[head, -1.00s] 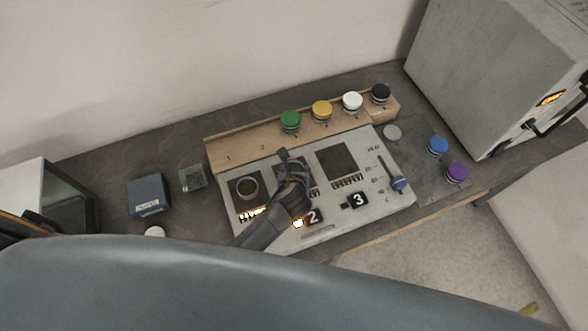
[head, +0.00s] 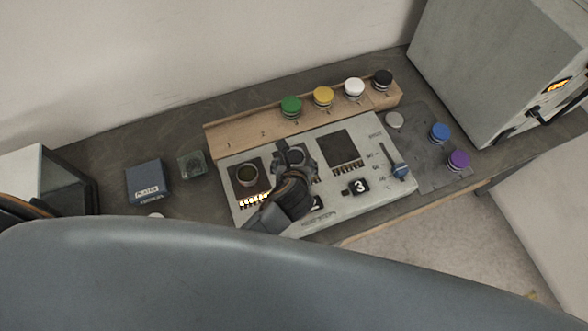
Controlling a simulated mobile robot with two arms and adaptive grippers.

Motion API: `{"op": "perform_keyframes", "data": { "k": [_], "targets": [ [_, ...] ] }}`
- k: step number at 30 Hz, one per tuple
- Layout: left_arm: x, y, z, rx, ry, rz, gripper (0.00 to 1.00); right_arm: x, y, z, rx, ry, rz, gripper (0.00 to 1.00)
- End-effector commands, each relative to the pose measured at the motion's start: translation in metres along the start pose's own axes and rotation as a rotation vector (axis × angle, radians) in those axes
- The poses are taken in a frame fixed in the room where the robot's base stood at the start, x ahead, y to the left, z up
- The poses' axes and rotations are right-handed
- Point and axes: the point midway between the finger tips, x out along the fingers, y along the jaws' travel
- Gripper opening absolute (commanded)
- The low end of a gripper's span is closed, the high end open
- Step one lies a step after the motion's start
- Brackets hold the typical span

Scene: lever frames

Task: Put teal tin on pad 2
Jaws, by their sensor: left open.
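My left gripper (head: 296,155) is open over the middle pad of the grey panel (head: 362,210), reaching in from the lower left. It hides most of pad 2 and part of the black number 2 tile (head: 317,203). A small greyish round shape shows between its fingers; I cannot tell whether it is the teal tin. A round vessel with a pale rim and dark greenish inside (head: 247,175) stands on the dark left pad (head: 238,188). No tin is clearly teal. My right gripper is not in view.
A wooden rack (head: 235,136) behind the panel holds green (head: 291,105), yellow (head: 323,96), white (head: 354,88) and black (head: 383,78) tins. Blue (head: 440,132) and purple (head: 458,160) tins stand at right. The right pad (head: 338,150) is empty.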

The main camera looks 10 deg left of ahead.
Motion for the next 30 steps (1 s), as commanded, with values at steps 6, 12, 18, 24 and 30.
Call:
{"op": "perform_keyframes", "data": {
  "k": [6, 12, 18, 24, 30],
  "targets": [
    [-0.041, 0.000, -0.001, 0.000, -0.001, -0.002, 0.74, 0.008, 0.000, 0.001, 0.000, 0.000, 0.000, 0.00],
    [-0.059, 0.000, 0.000, 0.001, 0.000, -0.001, 0.74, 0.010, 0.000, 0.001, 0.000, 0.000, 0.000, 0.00],
    [-0.062, 0.000, 0.000, 0.001, 0.000, 0.001, 0.74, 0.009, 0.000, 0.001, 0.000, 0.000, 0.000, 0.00],
    [-0.061, 0.000, 0.000, 0.001, 0.000, 0.000, 0.74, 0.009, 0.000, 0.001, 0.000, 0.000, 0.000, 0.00],
    [-0.061, 0.000, 0.000, 0.000, 0.000, 0.000, 0.74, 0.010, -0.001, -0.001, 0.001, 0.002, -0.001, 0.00]
  ]
}}
